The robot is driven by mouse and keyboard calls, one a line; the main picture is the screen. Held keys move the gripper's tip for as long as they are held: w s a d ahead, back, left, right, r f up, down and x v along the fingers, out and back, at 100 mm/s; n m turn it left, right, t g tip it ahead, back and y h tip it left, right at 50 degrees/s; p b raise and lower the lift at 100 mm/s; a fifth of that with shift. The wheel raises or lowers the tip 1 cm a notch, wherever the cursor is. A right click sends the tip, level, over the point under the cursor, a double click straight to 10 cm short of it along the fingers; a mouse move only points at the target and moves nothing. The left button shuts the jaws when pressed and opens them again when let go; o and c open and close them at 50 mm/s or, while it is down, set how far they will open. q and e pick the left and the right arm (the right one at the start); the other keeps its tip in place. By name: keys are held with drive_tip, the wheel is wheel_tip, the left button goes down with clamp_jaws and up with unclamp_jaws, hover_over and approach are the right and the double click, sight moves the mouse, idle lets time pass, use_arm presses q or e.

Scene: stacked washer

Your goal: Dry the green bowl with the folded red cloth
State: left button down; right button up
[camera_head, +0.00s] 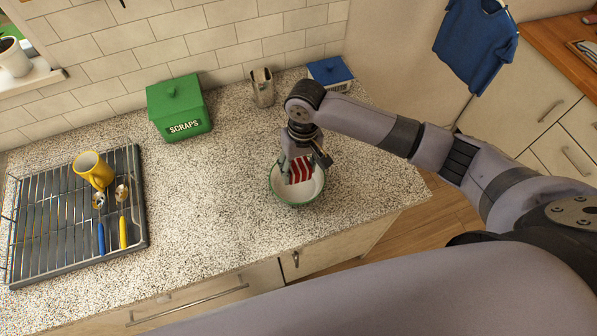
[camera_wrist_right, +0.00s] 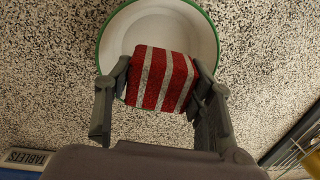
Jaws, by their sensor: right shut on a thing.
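The green bowl (camera_head: 285,194) stands upright on the speckled counter; its inside is white and its rim is green. It also shows in the right wrist view (camera_wrist_right: 205,32). My right gripper (camera_head: 302,166) points down over the bowl and is shut on the folded red cloth (camera_head: 300,170), which has white stripes. In the right wrist view the cloth (camera_wrist_right: 163,78) sits between both fingers, over the near part of the bowl. I cannot tell for sure whether the cloth touches the bowl's inside. My left gripper is not in view.
A dish rack (camera_head: 140,215) with a yellow mug (camera_head: 93,170) and cutlery stands at the left. A green scraps bin (camera_head: 180,106), a metal holder (camera_head: 262,88) and a blue box (camera_head: 330,74) stand along the back wall. The counter's middle is clear.

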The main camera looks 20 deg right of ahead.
sight(309, 171)
drive_tip(key=shift+r, duration=2.25)
drive_tip(key=s+d+b, duration=0.1)
drive_tip(key=b, duration=0.2)
drive_tip(key=s+d+f+b, duration=0.1)
drive_tip(key=b, duration=0.3)
drive_tip(key=shift+d, duration=0.1)
drive_tip(key=s+d+b, duration=0.3)
drive_tip(key=s+b, duration=0.3)
drive_tip(key=b, duration=0.1)
drive_tip(key=shift+d+r, duration=0.2)
drive_tip(key=shift+r, duration=0.1)
